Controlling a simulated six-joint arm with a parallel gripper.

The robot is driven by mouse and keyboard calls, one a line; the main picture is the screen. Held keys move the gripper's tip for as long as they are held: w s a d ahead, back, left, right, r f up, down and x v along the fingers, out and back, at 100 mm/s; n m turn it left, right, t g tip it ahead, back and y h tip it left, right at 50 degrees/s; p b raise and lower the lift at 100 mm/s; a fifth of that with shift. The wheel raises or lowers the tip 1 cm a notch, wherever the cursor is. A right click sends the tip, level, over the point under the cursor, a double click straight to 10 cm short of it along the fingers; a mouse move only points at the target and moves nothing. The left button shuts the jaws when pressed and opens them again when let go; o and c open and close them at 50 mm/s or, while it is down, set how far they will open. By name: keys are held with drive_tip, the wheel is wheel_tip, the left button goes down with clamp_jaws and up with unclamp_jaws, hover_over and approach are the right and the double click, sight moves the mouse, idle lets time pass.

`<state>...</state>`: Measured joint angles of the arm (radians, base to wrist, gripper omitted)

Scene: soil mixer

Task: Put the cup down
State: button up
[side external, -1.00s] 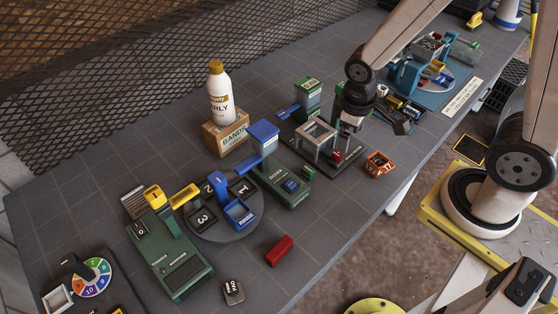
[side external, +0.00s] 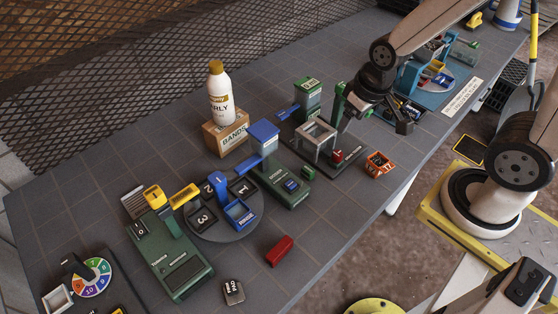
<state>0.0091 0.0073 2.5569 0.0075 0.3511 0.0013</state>
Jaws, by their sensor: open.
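No round cup stands out, and I cannot tell which small container is the cup. A small orange open-topped container (side external: 379,164) marked 17 sits on the bench near its front edge. A blue square open-topped container (side external: 239,213) sits on the round numbered turntable (side external: 217,226). My gripper (side external: 401,124) is open, above the bench to the upper right of the orange container and apart from it. I see nothing held in it, though its fingers are dark and small here. My arm hides part of the bench behind it.
A white bottle (side external: 219,95) stands on a wooden block (side external: 226,137). A grey frame (side external: 316,135) with a red block stands left of my gripper. Green machines (side external: 170,258) and a red block (side external: 280,250) are nearer. A blue station (side external: 447,90) is behind my gripper.

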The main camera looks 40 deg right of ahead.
drive_tip(key=s+d+f+m+g+y, duration=0.2)
drive_tip(key=d+f+m, duration=0.6)
drive_tip(key=d+m, duration=0.25)
drive_tip(key=m+y, duration=0.2)
drive_tip(key=m, duration=0.7)
hover_over(390, 165)
drive_tip(key=d, duration=0.3)
wheel_tip(390, 165, down, 9)
drive_tip(key=shift+s+a, duration=0.25)
drive_tip(key=shift+s, duration=0.05)
drive_tip(key=shift+x, duration=1.2)
drive_tip(key=shift+w+a+f, duration=0.1)
drive_tip(key=shift+a, duration=0.1)
drive_tip(key=shift+x, duration=2.45)
drive_tip(key=shift+w+a, duration=0.1)
drive_tip(key=shift+a, duration=0.05)
clamp_jaws()
